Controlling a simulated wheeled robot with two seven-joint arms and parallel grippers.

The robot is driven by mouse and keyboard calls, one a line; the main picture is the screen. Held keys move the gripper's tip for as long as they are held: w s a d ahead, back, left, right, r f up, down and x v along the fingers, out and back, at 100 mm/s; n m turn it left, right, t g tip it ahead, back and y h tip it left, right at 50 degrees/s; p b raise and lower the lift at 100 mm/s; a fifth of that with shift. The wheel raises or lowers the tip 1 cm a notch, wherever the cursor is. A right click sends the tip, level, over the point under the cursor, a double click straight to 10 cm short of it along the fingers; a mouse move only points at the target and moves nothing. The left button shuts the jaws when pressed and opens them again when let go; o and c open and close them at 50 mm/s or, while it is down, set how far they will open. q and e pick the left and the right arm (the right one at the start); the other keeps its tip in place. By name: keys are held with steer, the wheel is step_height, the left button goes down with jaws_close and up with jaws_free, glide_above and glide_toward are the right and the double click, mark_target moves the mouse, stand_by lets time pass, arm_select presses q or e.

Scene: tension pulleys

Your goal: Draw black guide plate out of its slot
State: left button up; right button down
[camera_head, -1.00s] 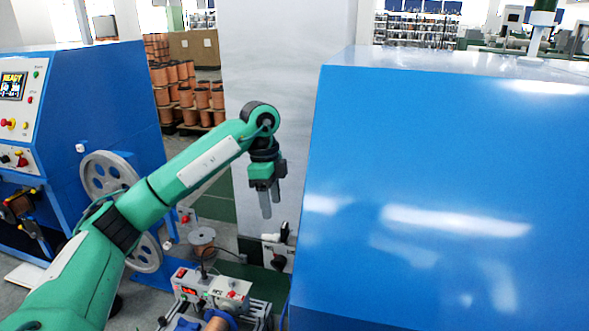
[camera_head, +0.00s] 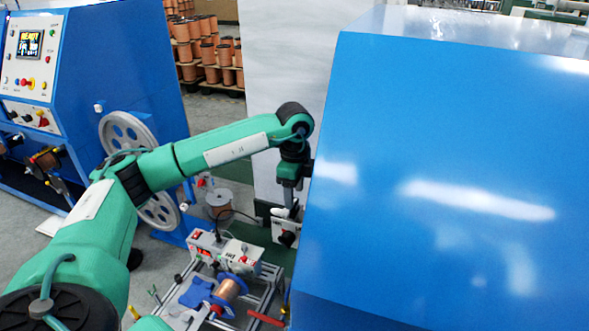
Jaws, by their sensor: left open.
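My left gripper (camera_head: 290,204) points down at the end of the green arm, close to the left edge of the big blue cabinet. It is open, and its fingers are seen nearly edge-on. Just below and beside it is a small grey unit (camera_head: 281,227) with a black knob. Dark parts show beside the fingers, but I cannot tell whether one of them is the black guide plate or its slot. The cabinet may hide part of this area. My right gripper is not in view.
The large blue cabinet (camera_head: 450,150) fills the right side. A bench rig with a grey control box (camera_head: 222,250) and a copper spool (camera_head: 230,289) stands below the arm. A blue machine (camera_head: 110,80) with a spoked wheel (camera_head: 128,135) is at the left.

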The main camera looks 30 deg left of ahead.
mark_target(295, 201)
arm_select(q)
step_height(295, 201, down, 2)
steer(key=shift+f, duration=0.55)
steer(key=c, duration=1)
steer(key=shift+c, duration=0.4)
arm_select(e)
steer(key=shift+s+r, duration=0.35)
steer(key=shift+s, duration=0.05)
arm_select(q)
steer(key=shift+r+p, duration=0.7)
steer(key=shift+r, duration=0.1)
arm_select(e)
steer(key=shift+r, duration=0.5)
arm_select(q)
steer(key=shift+r+p, duration=0.7)
steer(key=shift+r, duration=0.55)
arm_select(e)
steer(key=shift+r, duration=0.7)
arm_select(q)
steer(key=shift+r+p, duration=0.65)
steer(key=shift+r, duration=0.4)
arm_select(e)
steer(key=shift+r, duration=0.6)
